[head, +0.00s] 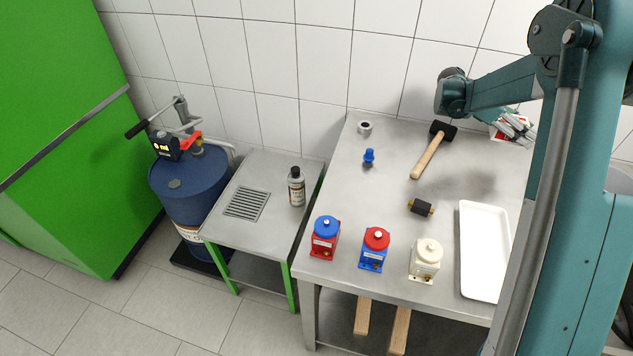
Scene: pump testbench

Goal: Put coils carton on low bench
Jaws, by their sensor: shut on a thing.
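The coils carton (496,133), a small white and red box, shows at the back right of the taller steel bench, partly covered. My gripper (516,126), with grey fingers, is shut on it below my teal arm. The exact contact is small and partly hidden, and I cannot tell whether the carton touches the bench top. The low bench (228,222) is the smaller steel table with green legs at the left of the taller one. A dark-capped bottle (297,188) stands at its right side, and a grille (246,204) is set in its top.
The taller bench (345,185) carries a mallet (429,155), a white tray (482,250), a black-and-brass fitting (421,207), a blue part (369,157), a ring (365,128) and red (325,240), blue (373,252) and cream (425,262) pumps. A blue drum (188,190) stands left.

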